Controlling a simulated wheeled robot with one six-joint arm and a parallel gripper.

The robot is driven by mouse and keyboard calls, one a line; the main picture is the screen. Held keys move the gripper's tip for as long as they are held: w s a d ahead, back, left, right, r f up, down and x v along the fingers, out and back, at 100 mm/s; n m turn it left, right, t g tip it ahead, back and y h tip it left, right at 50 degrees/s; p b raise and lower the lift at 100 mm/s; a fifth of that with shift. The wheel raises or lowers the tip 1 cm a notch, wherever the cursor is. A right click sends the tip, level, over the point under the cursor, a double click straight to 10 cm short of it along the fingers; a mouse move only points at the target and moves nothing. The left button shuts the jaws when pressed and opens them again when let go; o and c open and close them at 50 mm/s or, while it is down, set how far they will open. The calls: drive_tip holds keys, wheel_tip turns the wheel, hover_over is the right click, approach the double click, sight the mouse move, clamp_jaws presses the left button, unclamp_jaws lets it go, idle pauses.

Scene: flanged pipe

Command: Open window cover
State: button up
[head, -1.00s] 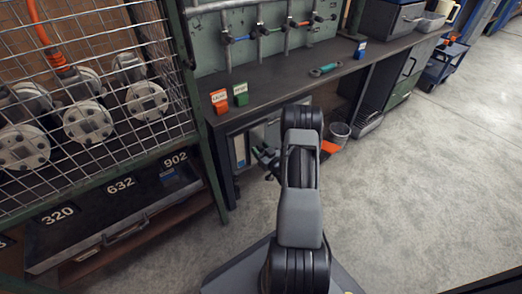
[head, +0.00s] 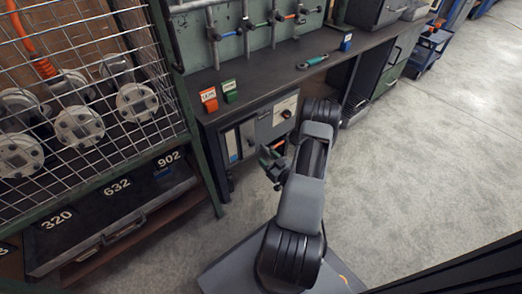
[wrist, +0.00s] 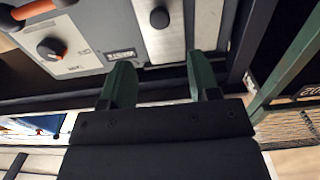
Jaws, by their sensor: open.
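A pale metal plate with a round black knob (wrist: 160,17), which looks like the window cover, is set in the grey panel of a unit under the bench. In the wrist view the plate (wrist: 162,38) stands at top centre. My gripper (wrist: 161,80) is open, its two green fingers apart with nothing between them. The fingers point toward the plate and appear short of the knob. In the head view my gripper (head: 270,163) is small and dark in front of the unit (head: 262,130), partly hiding its lower part. Whether the cover is open cannot be told.
A dial (wrist: 50,48) and a label sit beside the plate on the panel. A wire cage (head: 90,70) stands at left.

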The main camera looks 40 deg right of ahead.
drive_tip(key=shift+s, duration=1.3)
drive_tip(key=w+a+r+n+g+h+p, duration=0.1)
drive_tip(key=w+r+g+p, duration=0.2)
drive_tip(key=r+p, duration=0.6)
drive_tip(key=w+a+r+g+h+p, duration=0.1)
drive_tip(key=w+a+r+g+p, duration=0.2)
drive_tip(key=r, duration=1.1)
drive_tip(key=w+r+n+g+h+p, duration=0.15)
drive_tip(key=w+r+p, duration=0.25)
drive_tip(key=r+p, duration=0.55)
drive_tip(key=s+a+r+m+g+p, duration=0.1)
drive_tip(key=s+a+r+p, duration=0.15)
drive_tip(key=r, duration=0.35)
drive_tip(key=s+a+r+m+g+p, duration=0.1)
drive_tip(key=a+r+p, duration=0.15)
drive_tip(key=r, duration=0.35)
drive_tip(key=s+a+r+g+p, duration=0.1)
drive_tip(key=s+a+r+p, duration=0.1)
drive_tip(key=a+r, duration=0.3)
drive_tip(key=s+a+r+g+y+p, duration=0.3)
drive_tip(key=s+a+r+p, duration=0.4)
drive_tip(key=s+a+r, duration=0.3)
wheel_tip(320, 180, up, 4)
drive_tip(key=s+g, duration=0.1)
drive_tip(key=s, duration=0.1)
drive_tip(key=shift+s+f+p, duration=0.15)
drive_tip(key=shift+s+p, duration=0.15)
drive_tip(key=shift+p, duration=0.05)
drive_tip(key=shift+d+m, duration=0.1)
drive_tip(key=shift+m, duration=0.25)
